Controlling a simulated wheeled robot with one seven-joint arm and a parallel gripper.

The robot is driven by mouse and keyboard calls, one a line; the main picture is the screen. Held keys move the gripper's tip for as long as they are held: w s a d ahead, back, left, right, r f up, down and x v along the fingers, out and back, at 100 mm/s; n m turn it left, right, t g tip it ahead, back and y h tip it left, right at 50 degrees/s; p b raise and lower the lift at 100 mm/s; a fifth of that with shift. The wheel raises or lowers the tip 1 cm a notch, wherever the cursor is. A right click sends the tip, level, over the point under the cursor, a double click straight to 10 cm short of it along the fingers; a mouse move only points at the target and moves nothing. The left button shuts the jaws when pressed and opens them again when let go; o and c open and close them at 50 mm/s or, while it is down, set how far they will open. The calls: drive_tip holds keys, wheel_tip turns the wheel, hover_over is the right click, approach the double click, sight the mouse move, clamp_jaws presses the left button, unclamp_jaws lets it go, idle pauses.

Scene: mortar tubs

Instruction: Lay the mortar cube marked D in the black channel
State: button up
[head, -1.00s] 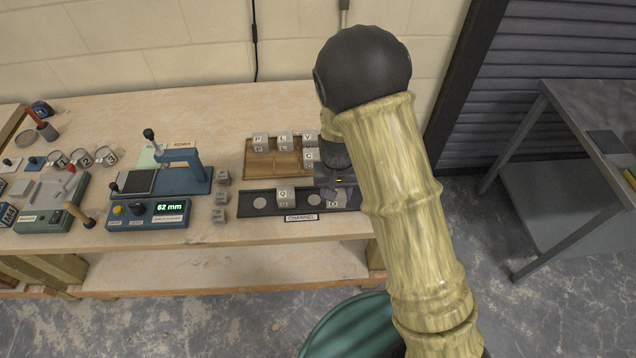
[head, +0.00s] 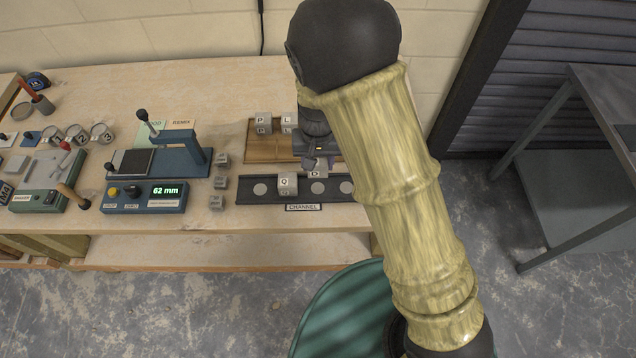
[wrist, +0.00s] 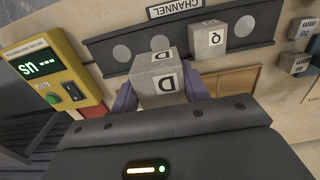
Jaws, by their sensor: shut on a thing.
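The grey cube marked D (wrist: 158,78) is between the purple fingers of my gripper (wrist: 165,97) in the wrist view. In the head view a small part of the cube (head: 315,173) shows under my gripper (head: 318,163), by the back edge of the channel. The black channel (head: 245,200) lies along the bench front, with pale round spots in it. It also shows in the wrist view (wrist: 140,62). A cube marked Q (head: 287,183) sits in the channel, second place from the left; the two spots to its right look bare. The height of D above the bench is unclear.
A wooden tray (head: 262,152) with cubes P and L stands behind the channel; my arm hides its right part. A blue device (head: 147,197) reads 62 mm. A yellow display unit (wrist: 52,75) shows in the wrist view.

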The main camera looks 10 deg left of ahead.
hover_over(318, 188)
wheel_tip(318, 188, down, 5)
drive_tip(key=shift+f, duration=0.2)
drive_tip(key=shift+f+p, duration=0.5)
drive_tip(key=shift+f, duration=1.35)
drive_tip(key=shift+f, duration=0.15)
drive_tip(key=o, duration=1.2)
drive_tip(key=shift+c, duration=0.2)
